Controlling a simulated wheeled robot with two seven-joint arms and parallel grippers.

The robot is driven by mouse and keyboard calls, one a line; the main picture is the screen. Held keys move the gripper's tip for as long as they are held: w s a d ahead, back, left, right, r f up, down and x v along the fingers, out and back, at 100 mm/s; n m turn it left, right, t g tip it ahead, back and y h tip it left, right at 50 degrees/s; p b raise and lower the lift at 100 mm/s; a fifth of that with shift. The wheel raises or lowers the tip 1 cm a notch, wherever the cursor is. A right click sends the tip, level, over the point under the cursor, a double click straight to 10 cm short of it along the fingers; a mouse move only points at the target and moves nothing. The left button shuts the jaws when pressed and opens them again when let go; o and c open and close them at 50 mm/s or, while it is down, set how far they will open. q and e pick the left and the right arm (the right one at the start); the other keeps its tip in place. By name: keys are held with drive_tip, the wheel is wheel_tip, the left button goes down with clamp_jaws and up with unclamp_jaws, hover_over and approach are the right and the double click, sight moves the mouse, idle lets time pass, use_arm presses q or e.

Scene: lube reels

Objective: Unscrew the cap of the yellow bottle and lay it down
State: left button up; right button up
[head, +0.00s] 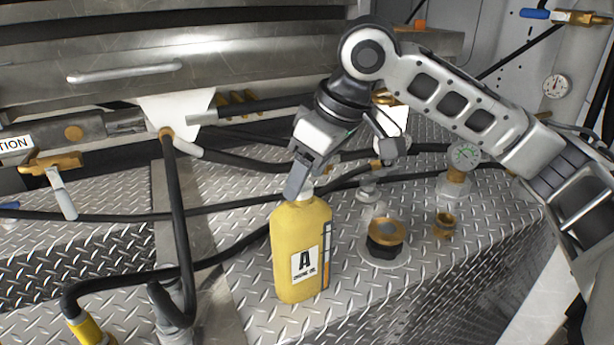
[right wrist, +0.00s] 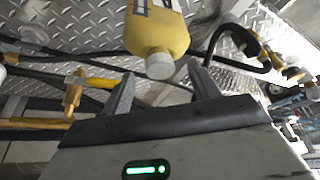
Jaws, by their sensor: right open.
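The yellow bottle (head: 285,245) stands upright on the diamond-plate deck, with a label marked "A" on its front. Its pale cap (right wrist: 160,67) is on the bottle's neck in the right wrist view; in the head view the cap is mostly hidden behind a finger. My right gripper (head: 299,188) comes down over the bottle's top at a slant. Its jaws are open, and in the right wrist view the cap appears between the two fingertips (right wrist: 162,74), with gaps on both sides. I cannot tell whether either finger touches it. My left gripper is not in view.
Black hoses (head: 180,220) run behind and left of the bottle. Bare deck (head: 345,305) lies in front and to the right.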

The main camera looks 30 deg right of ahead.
drive_tip(key=shift+w+a+f, duration=0.1)
drive_tip(key=shift+w+f, duration=0.1)
drive_tip(key=shift+f, duration=0.3)
drive_tip(key=c, duration=1.1)
drive_tip(key=shift+o, duration=0.2)
drive_tip(key=shift+r+n+p, duration=0.2)
drive_tip(key=shift+n+p, duration=0.4)
drive_tip(key=shift+p, duration=0.25)
drive_tip(key=n+g+y+p, duration=0.1)
drive_tip(key=n+p, duration=0.1)
drive_tip(key=p, duration=0.1)
drive_tip(key=shift+w+n, duration=0.1)
drive_tip(key=shift+n, duration=0.3)
drive_tip(key=shift+d+f+n, duration=0.2)
drive_tip(key=shift+n, duration=0.4)
